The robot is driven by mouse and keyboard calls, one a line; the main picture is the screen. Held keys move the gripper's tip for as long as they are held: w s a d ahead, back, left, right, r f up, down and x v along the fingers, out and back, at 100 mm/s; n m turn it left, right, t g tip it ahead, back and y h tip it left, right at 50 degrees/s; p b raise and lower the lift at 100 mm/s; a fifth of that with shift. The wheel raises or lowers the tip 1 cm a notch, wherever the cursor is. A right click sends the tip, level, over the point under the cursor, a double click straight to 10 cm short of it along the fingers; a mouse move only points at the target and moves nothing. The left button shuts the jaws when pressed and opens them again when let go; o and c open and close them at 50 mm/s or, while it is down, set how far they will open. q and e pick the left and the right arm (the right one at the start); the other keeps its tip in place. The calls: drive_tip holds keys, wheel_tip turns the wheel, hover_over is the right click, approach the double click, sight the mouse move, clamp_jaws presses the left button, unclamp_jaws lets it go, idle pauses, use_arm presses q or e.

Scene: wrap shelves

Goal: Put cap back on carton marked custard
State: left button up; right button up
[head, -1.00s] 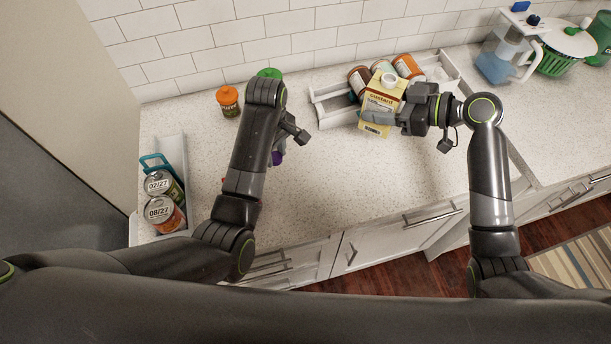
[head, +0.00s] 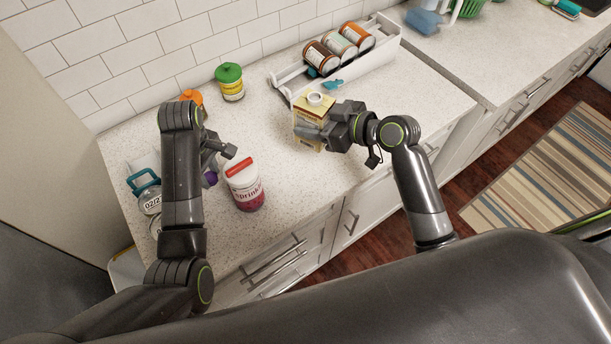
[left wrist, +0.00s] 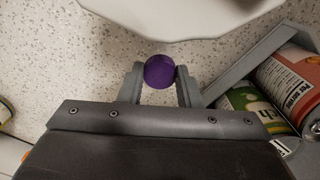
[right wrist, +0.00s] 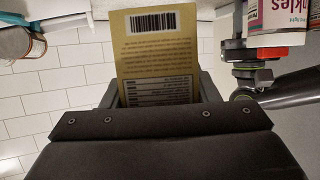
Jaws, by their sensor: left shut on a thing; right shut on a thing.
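The yellow custard carton (head: 305,112) is upright in my right gripper (head: 316,134), above the counter. A pale round spout (head: 315,98) on its top shows no cap. In the right wrist view the jaws are shut on the carton (right wrist: 158,60), whose barcode side faces the camera. My left gripper (left wrist: 159,82) is shut on a small round purple cap (left wrist: 159,71). In the head view the purple cap (head: 210,178) is partly hidden by the left gripper, left of the sprinkles jar and well apart from the carton.
A sprinkles jar (head: 245,188) with a red lid stands between the grippers. Behind are a green-lidded jar (head: 230,84), an orange-lidded jar (head: 191,97) and a white rack (head: 385,47) holding jars. The middle of the counter is fairly clear.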

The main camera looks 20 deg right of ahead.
use_arm(q)
drive_tip(key=shift+a+f, duration=0.15)
drive_tip(key=shift+a, duration=0.15)
use_arm(e)
drive_tip(key=shift+s+a, duration=0.15)
drive_tip(key=shift+a, duration=0.15)
use_arm(q)
drive_tip(key=shift+w+d, duration=0.1)
drive_tip(key=shift+d, duration=0.4)
use_arm(e)
drive_tip(key=shift+d+f, duration=0.2)
drive_tip(key=shift+d, duration=0.3)
use_arm(q)
drive_tip(key=shift+a+r+p, duration=0.3)
drive_tip(key=shift+r+p, duration=0.25)
drive_tip(key=shift+r, duration=0.05)
use_arm(e)
drive_tip(key=f, duration=0.4)
drive_tip(key=shift+a+f, duration=0.25)
drive_tip(key=shift+f, duration=0.1)
use_arm(q)
drive_tip(key=shift+d, duration=0.15)
use_arm(e)
drive_tip(key=shift+d+f, duration=0.15)
drive_tip(key=shift+f, duration=0.3)
